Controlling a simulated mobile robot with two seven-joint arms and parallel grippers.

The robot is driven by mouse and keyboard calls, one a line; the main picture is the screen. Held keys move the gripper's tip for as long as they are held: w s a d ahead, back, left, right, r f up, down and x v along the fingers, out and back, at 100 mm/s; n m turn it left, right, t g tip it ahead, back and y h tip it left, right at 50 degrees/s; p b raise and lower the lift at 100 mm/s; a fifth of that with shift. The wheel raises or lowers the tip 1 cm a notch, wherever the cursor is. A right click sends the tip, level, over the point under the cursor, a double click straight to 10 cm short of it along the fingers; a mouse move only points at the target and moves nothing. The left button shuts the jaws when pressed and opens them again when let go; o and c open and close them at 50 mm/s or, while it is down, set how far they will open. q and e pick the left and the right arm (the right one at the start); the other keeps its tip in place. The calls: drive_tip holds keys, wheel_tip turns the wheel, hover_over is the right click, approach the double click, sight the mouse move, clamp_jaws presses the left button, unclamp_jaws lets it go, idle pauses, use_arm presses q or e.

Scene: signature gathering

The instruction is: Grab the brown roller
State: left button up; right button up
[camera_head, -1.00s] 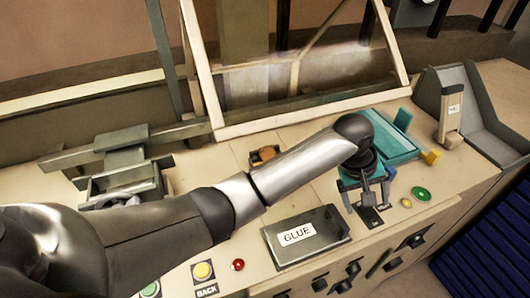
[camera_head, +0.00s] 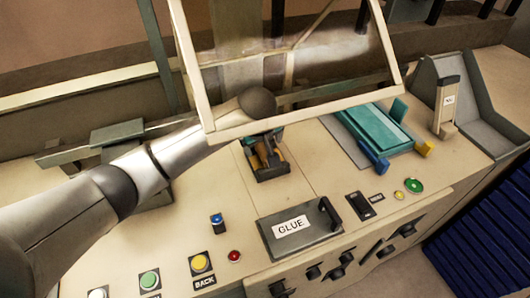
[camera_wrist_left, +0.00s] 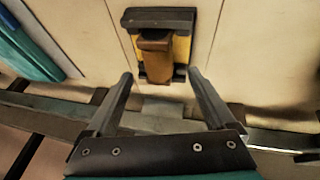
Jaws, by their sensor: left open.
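The brown roller (camera_wrist_left: 155,42) shows in the left wrist view, set in a yellow holder with dark end bars (camera_wrist_left: 158,18). My left gripper (camera_wrist_left: 160,75) is open and empty, its two fingers spread, with the roller just past the fingertips and lined up between them. In the head view the roller (camera_head: 266,153) is small and partly hidden under my left gripper (camera_head: 262,146), which hangs over it behind the lower edge of the glass frame. Contact cannot be told. My right gripper is not in view.
A tilted glass frame (camera_head: 300,117) stands close to my left arm. A teal tray (camera_head: 378,130) lies to the right. The GLUE lid (camera_head: 300,232) and several buttons, including a yellow one (camera_head: 200,264), line the front. The counter between roller and GLUE lid is clear.

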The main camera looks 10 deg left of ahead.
sight(265, 149)
use_arm(q)
drive_tip(key=shift+x, duration=2.25)
drive_tip(key=shift+s+d, duration=0.1)
drive_tip(key=shift+d, duration=0.05)
clamp_jaws()
